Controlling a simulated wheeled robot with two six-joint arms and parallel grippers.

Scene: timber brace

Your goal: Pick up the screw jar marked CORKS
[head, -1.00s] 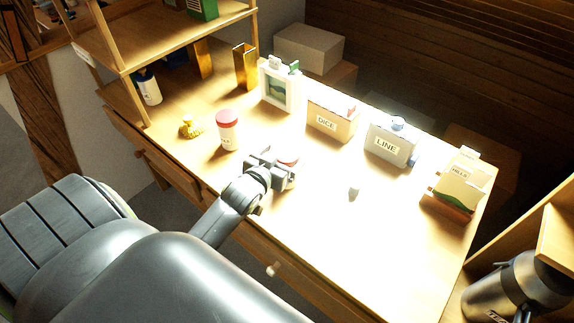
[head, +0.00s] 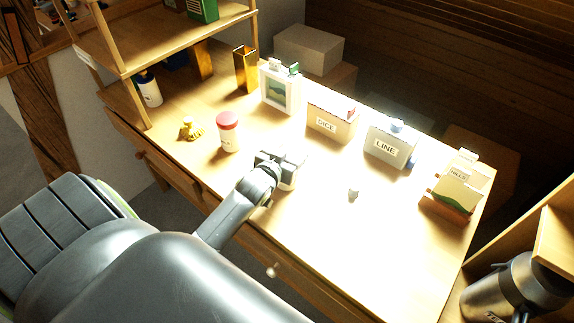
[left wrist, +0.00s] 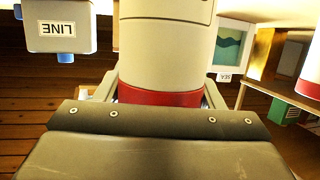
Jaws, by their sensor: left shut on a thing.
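A pale jar with a red lid (left wrist: 165,45) is between the fingers of my left gripper (head: 280,165), which is shut on it at the lid. In the head view my gripper hides most of this jar, with a little of its pale body (head: 288,184) showing below. The left wrist view shows it large, with the red lid at the fingers; no marking on it can be read. A second pale jar with a red lid (head: 228,133) stands upright to the left, apart from the gripper; its label is too small to read. My right gripper is not in view.
Along the back stand a picture frame (head: 280,90), a DICE box (head: 331,122), a LINE box (head: 389,148) and another box (head: 458,188). A small yellow object (head: 190,130) lies left, a small grey one (head: 353,193) right. The desk's front right (head: 375,255) is clear.

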